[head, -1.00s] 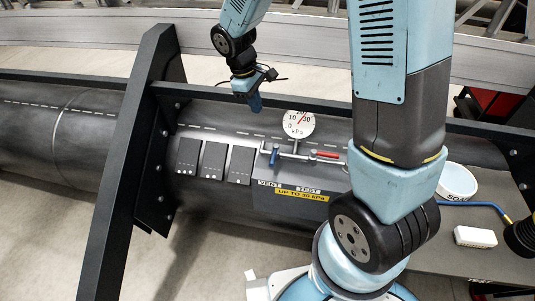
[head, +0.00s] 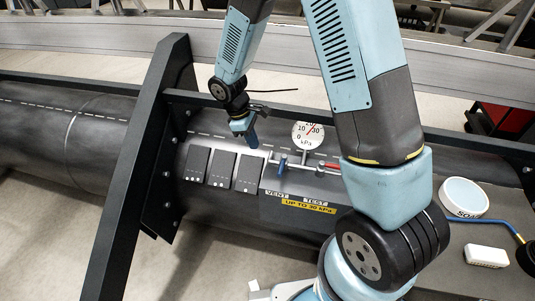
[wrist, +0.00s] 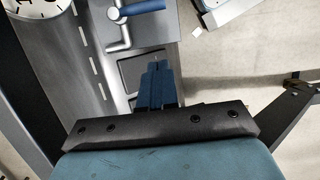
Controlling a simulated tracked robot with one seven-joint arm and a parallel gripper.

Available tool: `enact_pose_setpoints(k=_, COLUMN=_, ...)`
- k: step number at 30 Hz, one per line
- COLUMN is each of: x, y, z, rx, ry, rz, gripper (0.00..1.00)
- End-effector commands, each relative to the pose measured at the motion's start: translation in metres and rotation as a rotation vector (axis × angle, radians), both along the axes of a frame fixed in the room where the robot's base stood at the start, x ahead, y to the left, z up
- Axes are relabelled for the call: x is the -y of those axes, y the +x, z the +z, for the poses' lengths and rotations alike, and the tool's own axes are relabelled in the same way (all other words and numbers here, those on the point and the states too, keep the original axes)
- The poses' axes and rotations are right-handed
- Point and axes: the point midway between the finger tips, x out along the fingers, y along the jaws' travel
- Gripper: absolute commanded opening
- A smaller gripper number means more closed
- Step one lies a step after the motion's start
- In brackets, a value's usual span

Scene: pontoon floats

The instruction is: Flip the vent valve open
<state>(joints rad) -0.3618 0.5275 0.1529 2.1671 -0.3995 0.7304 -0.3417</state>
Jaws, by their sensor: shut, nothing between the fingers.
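The vent valve has a blue handle (head: 283,163) above the VENT label (head: 276,193), on a thin metal pipe on the dark float. The handle lies across the pipe's run. In the wrist view, the blue handle (wrist: 143,8) is at the top edge, partly cut off. My gripper (head: 252,142), with blue fingers, is shut and empty, to the left of the handle and apart from it. In the wrist view, the shut fingertips (wrist: 157,68) are below the handle, over the edge of a dark patch.
A round pressure gauge (head: 308,135) stands behind the pipe. A red handle (head: 329,166) is right of the blue one, close to my arm. Dark patches (head: 220,167) lie on the float to the left. A black frame post (head: 140,150) rises further left. A soap tub (head: 463,197) stands right.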

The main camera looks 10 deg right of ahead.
Motion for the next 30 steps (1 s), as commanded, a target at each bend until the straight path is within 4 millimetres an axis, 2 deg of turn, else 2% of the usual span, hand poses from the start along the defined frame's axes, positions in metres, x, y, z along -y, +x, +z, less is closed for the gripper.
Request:
enact_pose_setpoints(k=17, x=0.026, y=-0.012, z=-0.09, rx=-0.003, ry=-0.002, rz=-0.001, gripper=0.0)
enact_pose_setpoints(k=24, x=0.053, y=-0.022, z=-0.095, rx=0.0, ry=0.0, rz=-0.002, gripper=0.0)
enact_pose_setpoints(k=30, x=0.061, y=-0.026, z=-0.097, rx=-0.001, ry=0.001, rz=0.0, gripper=0.0)
